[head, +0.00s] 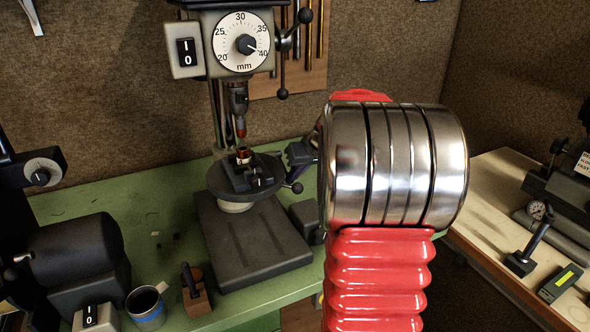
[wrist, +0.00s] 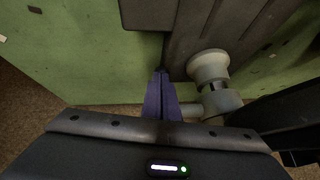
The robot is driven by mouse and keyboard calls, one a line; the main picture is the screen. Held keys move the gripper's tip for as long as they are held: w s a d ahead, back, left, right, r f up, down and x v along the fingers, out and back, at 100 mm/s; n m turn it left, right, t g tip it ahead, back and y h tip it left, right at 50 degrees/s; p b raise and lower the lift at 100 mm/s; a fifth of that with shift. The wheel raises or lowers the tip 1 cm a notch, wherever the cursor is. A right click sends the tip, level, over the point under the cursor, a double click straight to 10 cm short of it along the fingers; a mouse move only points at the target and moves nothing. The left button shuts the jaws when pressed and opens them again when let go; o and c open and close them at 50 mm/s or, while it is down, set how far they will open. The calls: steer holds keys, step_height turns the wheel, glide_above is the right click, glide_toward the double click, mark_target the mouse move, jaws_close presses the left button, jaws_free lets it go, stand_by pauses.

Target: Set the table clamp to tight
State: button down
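The drill press has a round grey work table (head: 217,183) on its column. A short lever with a dark ball end (head: 297,187) sticks out at the table's right edge; it looks like the table clamp. I cannot read any tight or loose marking on it. In the wrist view, my gripper (wrist: 162,74) has purple fingers lying together, with nothing visible between them. Pale round parts (wrist: 208,66) stand just right of the fingers, apart from them; I cannot tell which fitting they are. In the head view, my red and silver arm hides most of my gripper.
The press's dark base (head: 250,240) stands on the green bench (head: 160,215). A blue-banded mug (head: 146,308), a wooden-based tool (head: 195,292) and a dark motor unit stand at the left. A second pale bench (head: 500,190) is at the right.

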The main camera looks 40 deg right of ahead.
steer(key=shift+f, duration=0.1)
steer(key=v, duration=1.3)
steer(key=shift+s+f, duration=0.15)
steer(key=shift+s, duration=0.25)
